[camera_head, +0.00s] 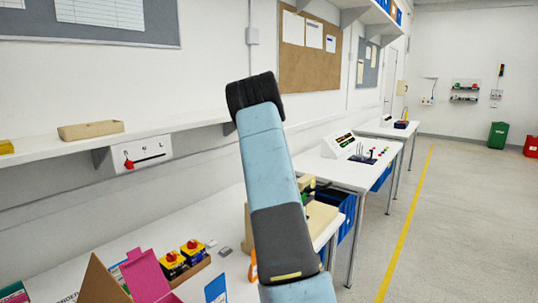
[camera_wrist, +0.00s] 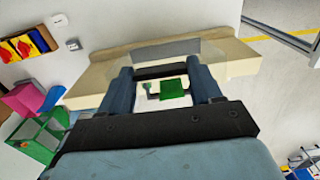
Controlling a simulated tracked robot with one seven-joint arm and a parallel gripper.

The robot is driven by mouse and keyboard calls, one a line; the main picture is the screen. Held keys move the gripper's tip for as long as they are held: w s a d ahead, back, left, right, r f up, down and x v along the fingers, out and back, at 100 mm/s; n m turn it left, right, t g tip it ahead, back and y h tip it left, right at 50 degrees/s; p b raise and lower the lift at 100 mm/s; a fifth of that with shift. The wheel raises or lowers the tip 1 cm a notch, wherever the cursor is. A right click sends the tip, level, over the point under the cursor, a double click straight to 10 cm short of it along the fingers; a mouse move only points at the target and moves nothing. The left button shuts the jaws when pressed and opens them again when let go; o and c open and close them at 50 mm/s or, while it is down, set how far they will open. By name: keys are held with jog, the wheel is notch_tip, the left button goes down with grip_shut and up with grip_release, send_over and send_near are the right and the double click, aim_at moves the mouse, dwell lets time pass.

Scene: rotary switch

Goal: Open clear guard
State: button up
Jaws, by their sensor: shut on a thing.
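The clear guard (camera_wrist: 168,50) shows in the wrist view as a see-through grey pane raised over a cream housing (camera_wrist: 100,72). My gripper (camera_wrist: 160,72) has one finger on each side of the guard and is shut on it. Between the fingers I see a green block (camera_wrist: 174,90), which looks like the switch part, and a small grey-green piece beside it. In the head view the cream housing (camera_head: 321,220) stands on the near bench, partly behind my arm. My gripper is hidden there. The guard's hinge and exact angle cannot be made out.
Yellow boxes with red knobs (camera_head: 183,255) and a pink box (camera_head: 146,277) stand on the bench left of my arm. A shelf (camera_head: 50,149) runs along the wall above. A blue crate (camera_head: 338,200) is beyond the bench end. The floor at right is clear.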

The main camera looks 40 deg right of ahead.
jog(key=shift+w+a, duration=0.1)
jog(key=shift+a, duration=0.2)
jog(key=o, duration=1.2)
jog(key=shift+c, duration=0.2)
jog(key=o, duration=0.4)
jog(key=shift+d+r, duration=0.15)
jog(key=shift+d, duration=0.05)
jog(key=shift+c, duration=0.2)
notch_tip(320, 180, up, 14)
jog(key=shift+f, duration=0.2)
